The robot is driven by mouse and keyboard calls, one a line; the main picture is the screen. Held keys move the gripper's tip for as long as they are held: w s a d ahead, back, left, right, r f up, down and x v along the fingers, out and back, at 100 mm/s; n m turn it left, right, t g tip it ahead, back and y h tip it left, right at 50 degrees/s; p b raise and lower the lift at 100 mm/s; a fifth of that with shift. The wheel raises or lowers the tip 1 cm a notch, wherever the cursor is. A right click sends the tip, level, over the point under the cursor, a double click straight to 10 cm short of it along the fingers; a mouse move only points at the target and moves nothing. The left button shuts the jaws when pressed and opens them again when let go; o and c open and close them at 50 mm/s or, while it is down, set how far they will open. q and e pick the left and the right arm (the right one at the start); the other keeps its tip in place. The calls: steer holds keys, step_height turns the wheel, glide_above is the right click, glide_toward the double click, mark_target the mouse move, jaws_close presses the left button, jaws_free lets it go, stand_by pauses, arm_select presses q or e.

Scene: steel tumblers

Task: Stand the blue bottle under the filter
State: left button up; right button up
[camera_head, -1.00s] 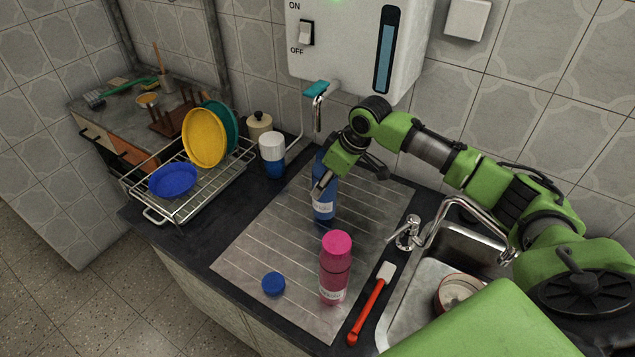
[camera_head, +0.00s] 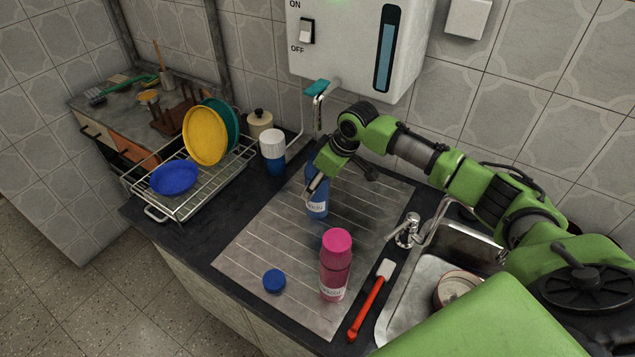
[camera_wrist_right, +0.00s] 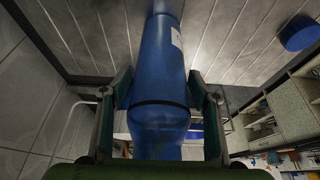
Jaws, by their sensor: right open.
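The blue bottle (camera_head: 318,203) stands upright on the grooved steel drainboard (camera_head: 265,225), close to the wall. The filter (camera_head: 355,45) is a white wall box with a spout (camera_head: 317,112) and a teal lever. The spout hangs behind and above the bottle; whether the bottle is exactly below it I cannot tell. My right gripper (camera_head: 338,178) is at the bottle's upper part and hides its top. In the right wrist view my open fingers (camera_wrist_right: 160,88) are on either side of the bottle (camera_wrist_right: 160,70), with small gaps visible. My left gripper is not in view.
A pink bottle (camera_head: 335,270), a blue cap (camera_head: 274,281) and a red-handled brush (camera_head: 370,300) are at the front. A dish rack (camera_head: 185,205) with plates and a white-and-blue cup (camera_head: 273,150) stand left. The sink and tap (camera_head: 408,232) are right. The drainboard's middle is clear.

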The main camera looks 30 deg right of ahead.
steer(key=shift+r, duration=0.1)
steer(key=b+v, duration=0.1)
steer(key=v, duration=1.1)
steer(key=shift+b, duration=0.3)
